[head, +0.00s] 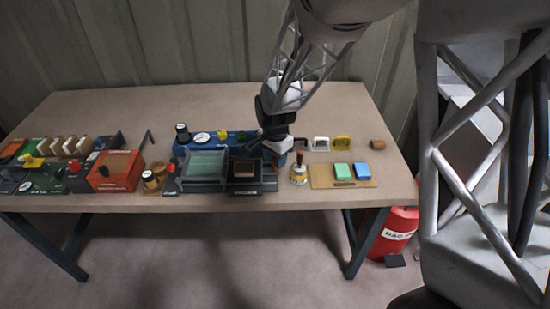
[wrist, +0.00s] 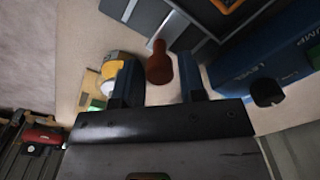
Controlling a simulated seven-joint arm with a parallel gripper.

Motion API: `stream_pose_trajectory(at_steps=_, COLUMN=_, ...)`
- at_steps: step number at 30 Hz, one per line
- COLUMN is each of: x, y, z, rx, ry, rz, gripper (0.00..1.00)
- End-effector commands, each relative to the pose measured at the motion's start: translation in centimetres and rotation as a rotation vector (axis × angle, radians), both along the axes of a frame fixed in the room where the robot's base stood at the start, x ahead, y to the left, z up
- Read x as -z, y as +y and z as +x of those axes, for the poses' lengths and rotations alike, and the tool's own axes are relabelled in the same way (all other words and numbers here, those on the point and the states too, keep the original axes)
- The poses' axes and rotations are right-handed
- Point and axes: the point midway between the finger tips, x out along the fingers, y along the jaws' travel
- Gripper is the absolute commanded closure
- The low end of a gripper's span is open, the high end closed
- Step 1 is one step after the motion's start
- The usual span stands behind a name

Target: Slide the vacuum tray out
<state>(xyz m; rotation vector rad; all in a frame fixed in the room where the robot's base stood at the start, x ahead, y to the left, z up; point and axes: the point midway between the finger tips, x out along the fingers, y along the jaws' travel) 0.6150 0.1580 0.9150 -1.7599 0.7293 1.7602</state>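A dark low unit (head: 241,187) with a brown block in its frame stands at the table's front, right of a grey box with a green top (head: 203,165). I take it for the vacuum tray, but its label is too small to read. In the wrist view a dark frame with an orange-edged opening (wrist: 227,4) shows at the top, cut off. My gripper (head: 279,153) is above the table, just behind and right of the dark unit. In the wrist view my gripper (wrist: 159,62) is open, with a red-brown handle (wrist: 159,64) between its fingers in the picture; contact cannot be told.
A blue pump unit (wrist: 270,55) lies beside my gripper. Further right a tan board (head: 325,183) holds green and blue blocks. A red box (head: 115,171) stands left. The table's front edge is close.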

Motion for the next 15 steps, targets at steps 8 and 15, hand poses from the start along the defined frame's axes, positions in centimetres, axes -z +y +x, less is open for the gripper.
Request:
stream_pose_trajectory(at_steps=8, x=-1.9, y=0.0, z=0.1, rx=0.0, ry=-0.004, rz=0.001, gripper=0.62)
stream_pose_trajectory(at_steps=15, x=-4.9, y=0.0, z=0.1, rx=0.0, ry=-0.004, rz=0.001, gripper=0.62)
